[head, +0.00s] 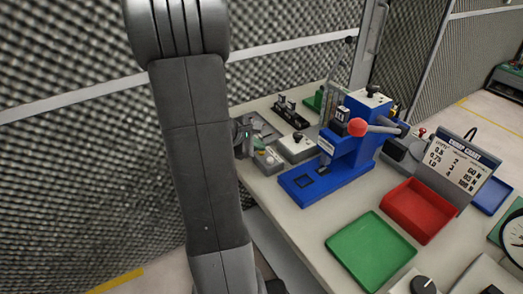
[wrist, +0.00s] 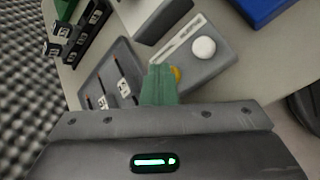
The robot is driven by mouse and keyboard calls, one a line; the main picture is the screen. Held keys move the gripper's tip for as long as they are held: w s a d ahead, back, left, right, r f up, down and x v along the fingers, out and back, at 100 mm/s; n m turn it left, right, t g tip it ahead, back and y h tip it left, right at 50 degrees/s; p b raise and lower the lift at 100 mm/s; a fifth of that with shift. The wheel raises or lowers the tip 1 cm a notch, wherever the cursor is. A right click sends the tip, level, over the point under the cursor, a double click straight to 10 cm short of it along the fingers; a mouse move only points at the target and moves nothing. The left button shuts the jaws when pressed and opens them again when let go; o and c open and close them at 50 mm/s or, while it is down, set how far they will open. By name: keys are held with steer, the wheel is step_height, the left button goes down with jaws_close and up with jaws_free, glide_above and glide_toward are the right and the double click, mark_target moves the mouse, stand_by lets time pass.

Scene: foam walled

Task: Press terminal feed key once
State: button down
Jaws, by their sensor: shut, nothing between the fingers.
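In the wrist view my gripper (wrist: 160,78) is shut, its green fingertips together and empty. The tips lie over the near left edge of a small grey box (wrist: 205,72) with a white round button (wrist: 203,48), a pale strip and a yellow button (wrist: 177,74). The yellow button is right beside the fingertips and partly hidden by them. I cannot tell whether the tips touch the box. Neither button's marking is readable. In the head view the small grey box (head: 268,160) stands at the table's left edge, and my arm hides most of the gripper.
A grey tray with small labelled parts (wrist: 108,88) is left of the fingertips. A pale box with a black knob (head: 297,147) and a blue press with a red-balled lever (head: 335,160) stand to the right. Red (head: 420,208) and green (head: 370,250) trays are nearer. A foam wall runs behind.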

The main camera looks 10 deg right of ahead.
steer(key=shift+r+p, duration=0.6)
steer(key=shift+r, duration=0.3)
step_height(320, 180, up, 5)
steer(key=p, duration=0.3)
steer(key=shift+p, duration=0.4)
steer(key=shift+s, duration=0.1)
